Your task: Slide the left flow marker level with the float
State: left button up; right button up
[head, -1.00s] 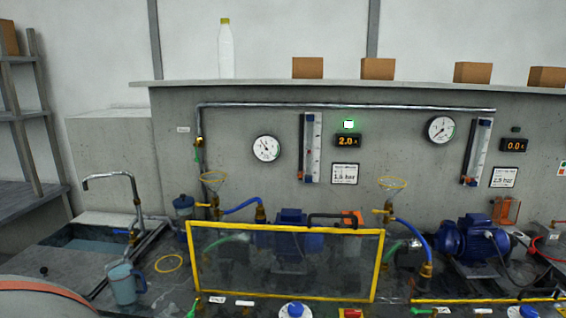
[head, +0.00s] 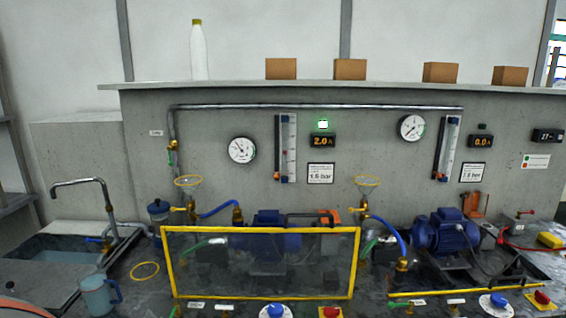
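The left flow meter (head: 286,148) is an upright dark tube beside a white scale strip, mounted on the grey concrete wall. Small red and blue parts show at its lower end. The marker and the float are too small to tell apart here, so I cannot tell their heights. A second flow meter (head: 447,148) of the same kind, slightly tilted in the picture, hangs further right. Neither of my grippers is in view.
A round gauge (head: 241,150) and a lit display (head: 323,141) flank the left meter. A yellow-framed clear guard (head: 262,262) stands below it in front of a blue pump. Yellow-ringed funnels, blue hoses, a sink (head: 60,256) and a jug (head: 97,296) occupy the bench.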

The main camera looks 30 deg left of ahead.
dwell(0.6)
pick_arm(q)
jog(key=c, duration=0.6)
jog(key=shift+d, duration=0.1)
